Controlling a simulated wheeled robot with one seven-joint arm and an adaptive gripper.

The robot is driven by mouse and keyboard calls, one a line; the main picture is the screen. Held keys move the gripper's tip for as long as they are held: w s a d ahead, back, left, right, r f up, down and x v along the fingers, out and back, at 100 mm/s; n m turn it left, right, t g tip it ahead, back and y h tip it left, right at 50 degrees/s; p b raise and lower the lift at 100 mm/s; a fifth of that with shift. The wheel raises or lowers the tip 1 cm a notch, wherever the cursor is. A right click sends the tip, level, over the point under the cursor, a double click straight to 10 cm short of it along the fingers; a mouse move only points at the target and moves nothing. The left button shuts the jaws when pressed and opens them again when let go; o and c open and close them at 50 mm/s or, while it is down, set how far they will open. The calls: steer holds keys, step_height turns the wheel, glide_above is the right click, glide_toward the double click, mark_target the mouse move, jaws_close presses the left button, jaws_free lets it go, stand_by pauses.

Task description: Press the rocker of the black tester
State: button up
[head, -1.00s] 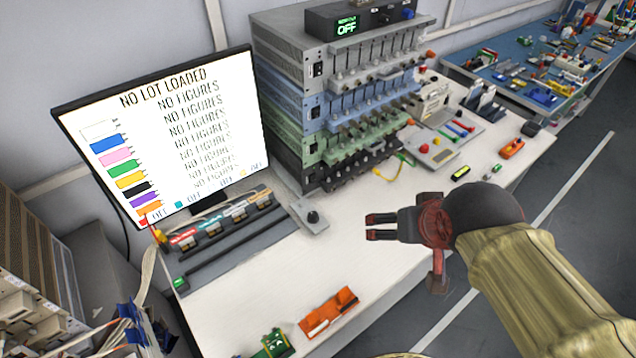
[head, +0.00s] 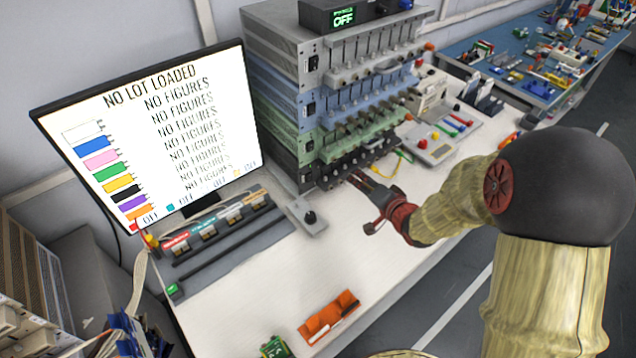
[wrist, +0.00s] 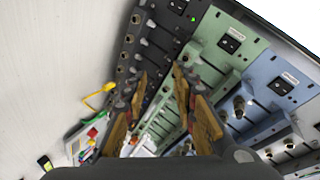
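The black tester (head: 345,165) is the lowest unit in the stack in the head view, with a row of dark knobs or connectors on its front. Its rocker (head: 305,177) shows small and dark at the left end of that front. My gripper (head: 362,182) is in front of the black tester's right half, to the right of the rocker. In the wrist view my gripper (wrist: 160,77) has its fingers apart with nothing held between them.
Green (head: 350,138), blue (head: 350,97) and grey (head: 350,60) testers are stacked above. A grey box with a black knob (head: 310,217) stands on the bench left of my gripper. Yellow and green leads (head: 402,157) lie to the right. An orange tray (head: 328,318) is nearer.

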mark_target(310, 179)
steer(key=a+f+m+y, duration=0.1)
steer(key=f, duration=0.1)
steer(key=s+a+f+m+y, duration=0.1)
steer(key=f, duration=0.1)
steer(key=s+a+f+y, duration=0.1)
steer(key=a+f+y, duration=0.1)
steer(key=shift+s+m+t, duration=0.25)
steer(key=shift+m+t, duration=0.15)
steer(key=c, duration=0.5)
steer(key=shift+s+a+f+m+y, duration=0.3)
steer(key=shift+s+a+m+y, duration=0.1)
steer(key=shift+s+a, duration=0.1)
jaws_close()
steer(key=b+x, duration=0.5)
steer(key=x, duration=0.8)
steer(key=shift+d, duration=0.1)
steer(key=shift+w+a, duration=0.3)
steer(key=shift+w, duration=0.2)
steer(key=shift+f, duration=0.1)
